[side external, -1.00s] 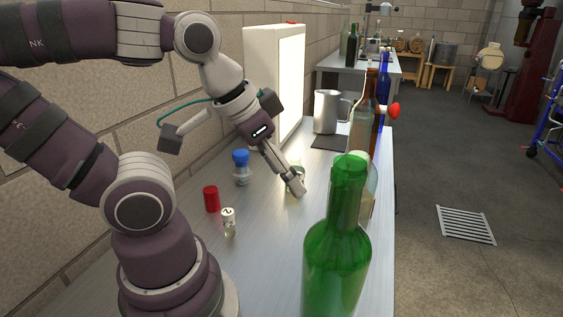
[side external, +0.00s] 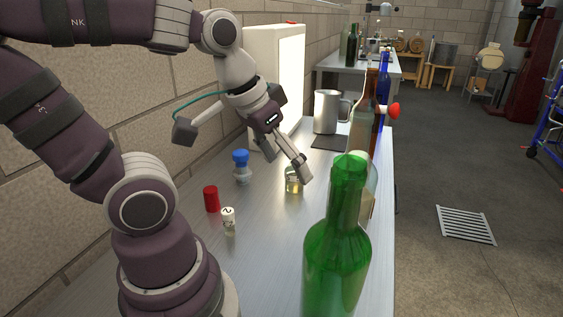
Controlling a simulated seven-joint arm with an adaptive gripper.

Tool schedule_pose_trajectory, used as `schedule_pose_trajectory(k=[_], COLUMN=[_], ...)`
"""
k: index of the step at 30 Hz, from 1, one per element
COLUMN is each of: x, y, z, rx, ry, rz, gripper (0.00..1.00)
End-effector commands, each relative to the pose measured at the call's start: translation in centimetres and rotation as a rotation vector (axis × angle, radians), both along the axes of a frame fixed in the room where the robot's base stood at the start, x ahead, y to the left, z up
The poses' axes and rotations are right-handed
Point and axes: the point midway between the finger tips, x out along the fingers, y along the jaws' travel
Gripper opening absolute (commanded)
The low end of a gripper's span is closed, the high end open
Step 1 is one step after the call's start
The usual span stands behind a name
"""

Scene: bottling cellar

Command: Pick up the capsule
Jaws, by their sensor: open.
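The capsule appears to be the small red cylinder (side external: 211,199) standing upright on the left part of the metal bench. My gripper (side external: 303,176) is open and empty, pointing down over the middle of the bench. It is to the right of the red cylinder and farther back, well apart from it. A small glass jar with yellowish contents (side external: 292,184) stands just by the fingertips; I cannot tell whether they touch it.
A small vial with a marked white top (side external: 229,219) stands close beside the red cylinder. A blue-topped bottle (side external: 241,168) is behind it. A green bottle (side external: 337,252) stands in front right. A metal jug (side external: 327,112) is farther back. The bench (side external: 265,240) is clear left of the green bottle.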

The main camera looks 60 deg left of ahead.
Motion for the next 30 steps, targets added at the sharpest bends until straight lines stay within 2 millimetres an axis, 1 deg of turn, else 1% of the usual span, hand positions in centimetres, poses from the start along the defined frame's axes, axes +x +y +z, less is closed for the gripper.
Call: schedule_pose_trajectory(k=[1, 2, 3, 5, 6, 8, 9, 12, 15, 16, 21, 26, 30], x=[0.7, 1.0, 1.2, 0.7, -0.1, -1.8, -3.1, -5.9, -7.4, -7.6, -7.6, -7.5, -7.5], y=[2.4, 4.1, 6.7, 10.7, 13.2, 16.5, 18.3, 21.2, 22.3, 22.5, 22.9, 23.1, 23.6], z=[-0.7, -1.1, -1.9, -3.3, -4.4, -6.0, -7.0, -8.8, -9.9, -10.3, -13.6, -15.6, -18.3], rx=[-0.039, -0.064, -0.096, -0.132, -0.15, -0.169, -0.176, -0.185, -0.188, -0.189, -0.189, -0.191, -0.191], ry=[0.044, 0.067, 0.095, 0.135, 0.161, 0.195, 0.217, 0.257, 0.278, 0.282, 0.286, 0.284, 0.284], rz=[0.138, 0.234, 0.366, 0.561, 0.681, 0.844, 0.935, 1.093, 1.163, 1.171, 1.173, 1.17, 1.17], gripper=[0.74, 0.74, 0.74, 0.74, 0.74, 0.74, 0.74, 0.74, 0.74, 0.74, 0.74, 0.74, 0.74])
